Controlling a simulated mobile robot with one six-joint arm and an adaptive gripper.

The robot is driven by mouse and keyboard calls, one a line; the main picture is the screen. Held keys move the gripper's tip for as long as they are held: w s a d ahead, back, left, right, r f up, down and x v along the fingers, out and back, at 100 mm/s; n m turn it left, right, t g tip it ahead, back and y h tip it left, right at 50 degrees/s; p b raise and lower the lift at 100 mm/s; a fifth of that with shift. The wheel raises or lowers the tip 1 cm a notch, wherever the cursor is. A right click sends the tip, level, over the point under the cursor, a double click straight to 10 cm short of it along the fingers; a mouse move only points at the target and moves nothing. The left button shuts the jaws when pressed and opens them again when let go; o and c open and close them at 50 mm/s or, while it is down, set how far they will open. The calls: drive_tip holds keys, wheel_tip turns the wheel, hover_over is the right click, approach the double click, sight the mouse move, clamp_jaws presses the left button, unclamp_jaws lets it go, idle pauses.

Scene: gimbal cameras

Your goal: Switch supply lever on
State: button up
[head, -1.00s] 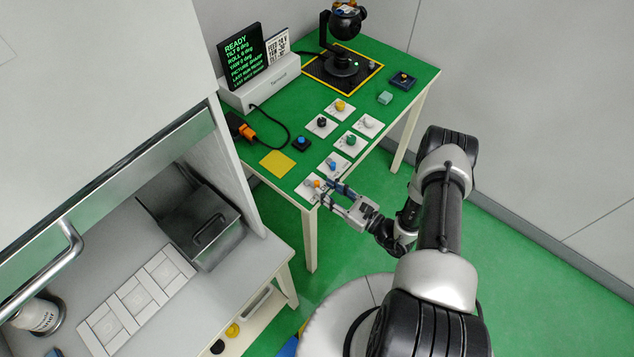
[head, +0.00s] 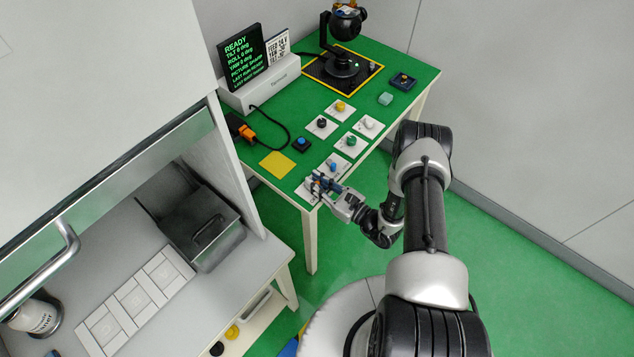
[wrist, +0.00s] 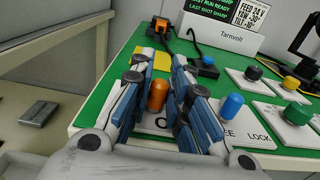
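The lever with an orange handle (wrist: 158,95) stands on a white plate (head: 303,191) at the near corner of the green table. In the wrist view only part of a label, starting with "O", shows on this plate. My gripper (head: 317,181) is at this lever. In the wrist view my gripper (wrist: 162,62) has its two fingers apart, one on each side of the orange handle. I cannot tell whether either finger touches it. In the head view the gripper mostly hides the handle.
A blue lever (wrist: 231,106) on a plate marked "LOCK" stands close to the right finger. Plates with green (head: 350,141), black (head: 321,122), white and yellow knobs lie beyond. A screen (head: 243,57) reads "READY". A yellow pad (head: 277,164) lies left.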

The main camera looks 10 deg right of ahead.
clamp_jaws()
drive_tip(key=g+y+b, duration=0.1)
drive_tip(key=n+y+b, duration=0.1)
drive_tip(key=b, duration=0.1)
drive_tip(key=w+n+g+b, duration=0.1)
drive_tip(key=shift+d+f+g+y, duration=0.25)
drive_tip(key=shift+d+g+y, duration=0.05)
drive_tip(key=shift+y, duration=0.1)
drive_tip(key=shift+r+n+g+y+b, duration=0.15)
drive_tip(key=shift+n+g+y+b, duration=0.6)
drive_tip(key=shift+n+b, duration=0.3)
drive_tip(key=o, duration=0.5)
unclamp_jaws()
drive_tip(key=shift+g, duration=0.25)
drive_tip(key=shift+d, duration=0.1)
drive_tip(key=v, duration=1.2)
